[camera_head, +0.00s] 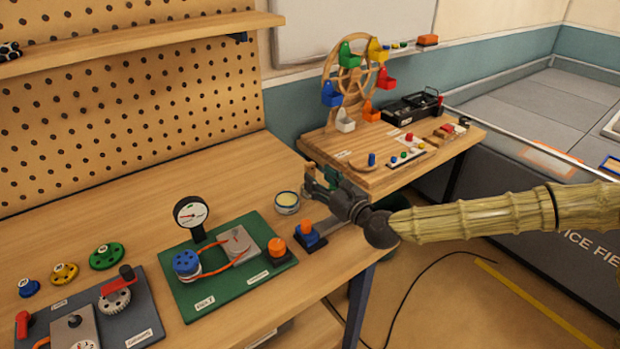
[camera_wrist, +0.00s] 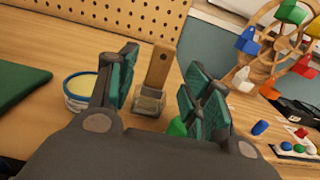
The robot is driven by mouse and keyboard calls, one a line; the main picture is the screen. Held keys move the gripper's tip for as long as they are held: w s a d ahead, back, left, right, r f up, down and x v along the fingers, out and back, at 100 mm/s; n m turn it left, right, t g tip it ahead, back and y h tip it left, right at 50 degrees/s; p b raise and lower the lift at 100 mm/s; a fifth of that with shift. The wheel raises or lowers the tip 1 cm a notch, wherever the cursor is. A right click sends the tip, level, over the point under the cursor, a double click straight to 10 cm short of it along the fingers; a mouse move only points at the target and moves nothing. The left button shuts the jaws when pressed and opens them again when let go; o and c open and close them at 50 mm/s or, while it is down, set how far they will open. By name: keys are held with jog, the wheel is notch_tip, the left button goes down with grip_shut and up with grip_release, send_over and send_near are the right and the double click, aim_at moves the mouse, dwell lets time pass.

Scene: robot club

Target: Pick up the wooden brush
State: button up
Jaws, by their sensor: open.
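The wooden brush (camera_wrist: 158,68) stands upright on the workbench in the wrist view, with a flat wooden handle on top and a grey block-like lower part. In the head view only a bit of its handle (camera_head: 309,171) shows behind my gripper. My gripper (camera_wrist: 163,75) is open, and its green-padded fingers appear on either side of the brush in the wrist view. The brush is seen between them, apart from both pads; I cannot tell how far ahead it stands. My gripper (camera_head: 318,185) also shows in the head view, low over the bench's right end.
A small tin (camera_head: 287,202) stands left of the gripper. A blue block with an orange top (camera_head: 308,234) sits in front. A green board with a gauge (camera_head: 226,268) lies left. A Ferris wheel model (camera_head: 352,85) stands behind. A green object (camera_wrist: 177,127) shows near the right finger.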

aim_at(312, 173)
jog(key=shift+p+x, duration=0.6)
jog(key=shift+x, duration=2)
grip_shut()
